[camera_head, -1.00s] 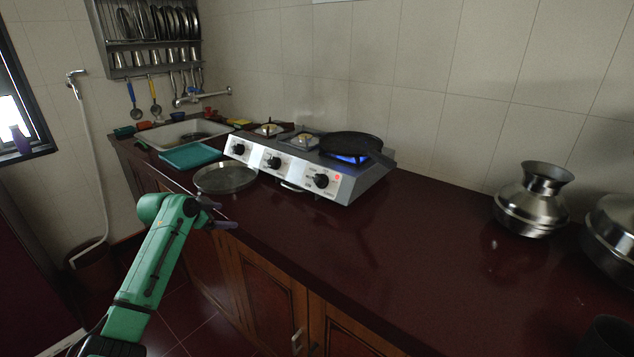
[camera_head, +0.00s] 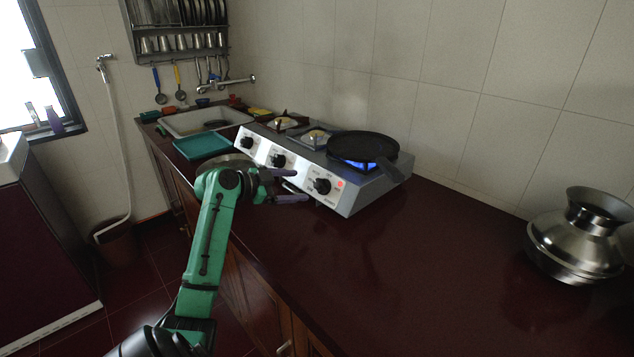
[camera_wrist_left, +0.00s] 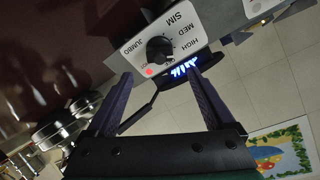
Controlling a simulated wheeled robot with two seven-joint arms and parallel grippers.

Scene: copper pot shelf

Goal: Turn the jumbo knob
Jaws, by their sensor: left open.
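The jumbo knob (camera_head: 320,186) is a black round knob at the right end of the stove's white front panel, beside a red light. In the left wrist view the knob (camera_wrist_left: 158,49) sits by the word JUMBO, with SIM, MED and HIGH marked around it. My left gripper (camera_head: 299,185) is open and empty just left of the knob, pointing at it. In the left wrist view its two fingers (camera_wrist_left: 160,75) are spread to either side, and the knob lies ahead between them, apart from both. My right gripper is not in view.
The steel stove (camera_head: 345,203) stands on the dark red counter (camera_head: 430,270). A black pan (camera_head: 363,146) sits over a blue flame, its handle toward the front right. Two more knobs are on the left. A metal pot (camera_head: 578,238) stands far right; the counter between is clear.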

